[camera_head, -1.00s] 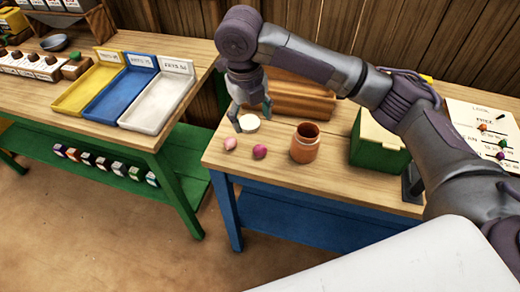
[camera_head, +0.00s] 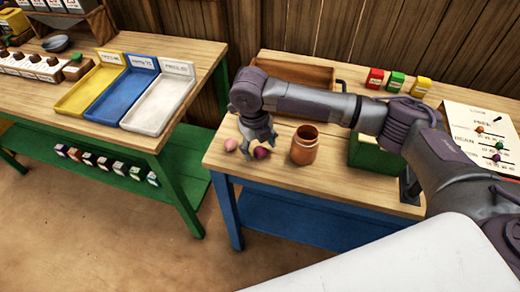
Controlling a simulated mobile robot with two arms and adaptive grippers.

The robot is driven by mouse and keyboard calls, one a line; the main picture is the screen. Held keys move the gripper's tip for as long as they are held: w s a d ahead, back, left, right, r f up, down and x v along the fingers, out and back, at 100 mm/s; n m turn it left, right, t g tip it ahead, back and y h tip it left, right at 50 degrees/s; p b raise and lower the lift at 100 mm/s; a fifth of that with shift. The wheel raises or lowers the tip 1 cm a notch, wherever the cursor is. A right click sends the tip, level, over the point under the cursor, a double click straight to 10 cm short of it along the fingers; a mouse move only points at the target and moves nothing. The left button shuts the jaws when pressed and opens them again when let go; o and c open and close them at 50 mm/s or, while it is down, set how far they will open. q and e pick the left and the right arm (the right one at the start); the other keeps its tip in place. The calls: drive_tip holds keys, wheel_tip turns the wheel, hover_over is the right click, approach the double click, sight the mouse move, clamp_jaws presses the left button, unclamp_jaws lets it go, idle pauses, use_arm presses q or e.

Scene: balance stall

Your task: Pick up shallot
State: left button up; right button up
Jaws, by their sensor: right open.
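Two small round pink items lie near the front left of the blue-legged table. One is pale pink (camera_head: 230,145); the other is a darker magenta bulb (camera_head: 262,153). I cannot tell for sure which is the shallot. My right gripper (camera_head: 260,143) is open and points down, with its fingers low over and just behind the magenta bulb. Whether they touch it is unclear. The pale item is just left of the fingers. My left gripper is not in view.
An orange-brown jar (camera_head: 304,146) stands just right of the bulb. A green box (camera_head: 375,153) is further right, partly behind my arm. A wooden tray (camera_head: 295,72) is at the back. Yellow, blue and white (camera_head: 158,103) trays sit on the left table.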

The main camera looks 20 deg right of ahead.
drive_tip(key=shift+f, duration=0.55)
drive_tip(key=c, duration=1)
drive_tip(key=shift+r, duration=0.1)
